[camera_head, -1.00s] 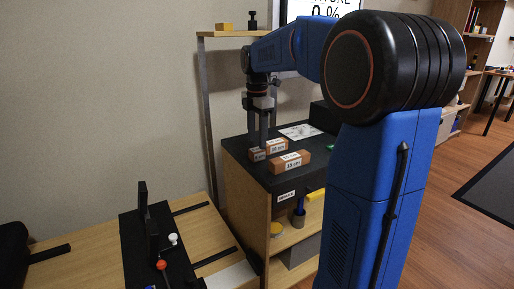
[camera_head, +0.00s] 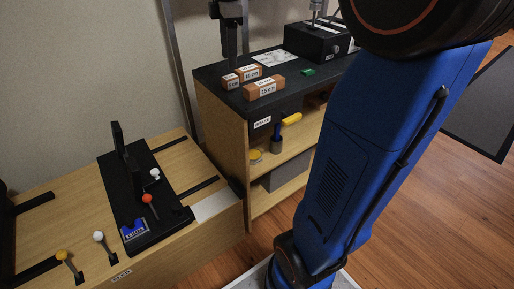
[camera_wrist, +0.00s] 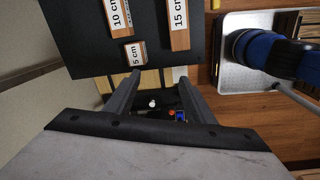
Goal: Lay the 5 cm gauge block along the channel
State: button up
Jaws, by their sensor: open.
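The 5 cm gauge block (camera_head: 231,83), orange-brown with a white label, lies on the dark top of the cabinet. It also shows in the wrist view (camera_wrist: 135,54), beyond the fingertips and not between them. My gripper (camera_head: 232,64) hangs near and above it, fingers downward; in the wrist view its fingers (camera_wrist: 156,82) are apart with nothing held. A black fixture (camera_head: 172,212) lies on the wooden bench at the left, with an upright plate, a white knob and a red knob. I cannot clearly make out the channel in it.
The 10 cm block (camera_head: 250,72) lies close beside the 5 cm block, and the 15 cm block (camera_head: 264,90) lies in front of them. A black box (camera_head: 316,42) and a small green piece (camera_head: 308,72) are farther right. Levers with yellow and white knobs stand at the bench front.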

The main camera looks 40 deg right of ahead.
jog(key=s+a+f+m+t, duration=0.1)
jog(key=s+a+f+m, duration=0.1)
jog(key=s, duration=0.4)
jog(key=s+a+f+m+t, duration=0.1)
jog(key=s+a+f+m, duration=0.1)
jog(key=s, duration=0.5)
jog(key=f+m, duration=0.1)
jog(key=m, duration=0.1)
jog(key=shift+a+f+m, duration=0.25)
jog(key=shift+a+m, duration=0.05)
jog(key=shift+m, duration=0.1)
jog(key=shift+o, duration=0.5)
jog(key=s+a+f+m+t, duration=0.2)
jog(key=s+f+m, duration=0.6)
jog(key=s+f, duration=0.3)
jog(key=shift+s+a, duration=0.35)
jog(key=shift+s, duration=0.3)
notch_tip(320, 180, up, 21)
jog(key=n+g+h, duration=0.4)
jog(key=n+g, duration=0.1)
jog(key=n, duration=1.3)
send_over(230, 77)
jog(key=a, duration=0.6)
jog(key=x, duration=1.7)
jog(key=shift+w+r, duration=0.1)
jog(key=shift+w, duration=0.15)
jog(key=shift+c, duration=0.7)
jog(key=c, duration=1.1)
